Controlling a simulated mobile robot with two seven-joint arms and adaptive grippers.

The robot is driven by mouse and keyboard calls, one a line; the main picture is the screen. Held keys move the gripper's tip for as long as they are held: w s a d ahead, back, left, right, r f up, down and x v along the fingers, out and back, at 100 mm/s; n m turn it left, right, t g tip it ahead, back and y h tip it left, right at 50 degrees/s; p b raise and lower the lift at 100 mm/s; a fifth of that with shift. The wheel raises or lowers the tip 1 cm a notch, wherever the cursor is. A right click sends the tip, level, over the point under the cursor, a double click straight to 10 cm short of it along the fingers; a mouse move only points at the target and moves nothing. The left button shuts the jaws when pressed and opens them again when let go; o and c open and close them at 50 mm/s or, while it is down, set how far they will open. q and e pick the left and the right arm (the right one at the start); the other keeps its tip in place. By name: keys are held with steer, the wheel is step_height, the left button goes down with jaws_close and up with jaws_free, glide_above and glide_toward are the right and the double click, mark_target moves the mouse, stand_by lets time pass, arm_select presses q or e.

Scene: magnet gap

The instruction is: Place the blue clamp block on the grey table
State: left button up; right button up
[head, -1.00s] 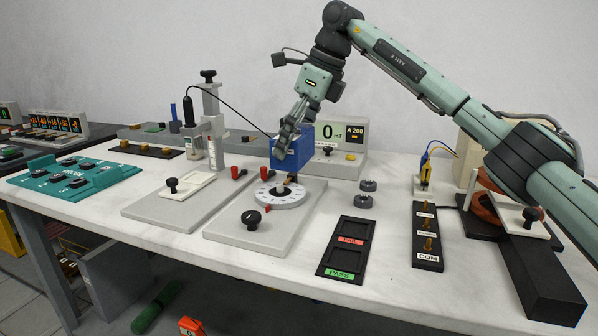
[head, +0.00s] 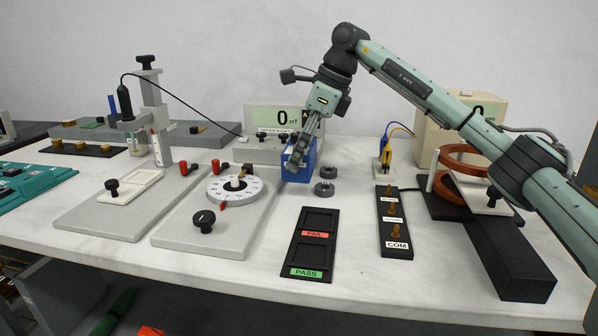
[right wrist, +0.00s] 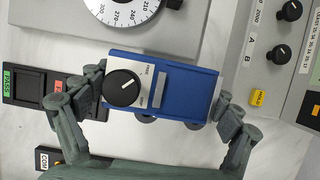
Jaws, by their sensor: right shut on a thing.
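The blue clamp block (head: 310,166) is held in my right gripper (head: 299,153). In the right wrist view, the block (right wrist: 190,92) shows a white face with a black knob, and the fingers (right wrist: 160,104) close on its two ends. The dial sits on a grey base plate (head: 180,235). The pale grey-white bench top (head: 350,285) shows around them. My left gripper is out of view.
The meter (head: 262,118) stands close behind the block. The black FAIL/PASS tray (head: 296,260) and COM terminal strip (head: 393,228) are nearer the front. A coil stand (head: 462,160) is at right.

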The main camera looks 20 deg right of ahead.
steer(key=shift+f, duration=1.95)
steer(key=shift+f, duration=0.1)
steer(key=o, duration=1.1)
steer(key=shift+c, duration=0.2)
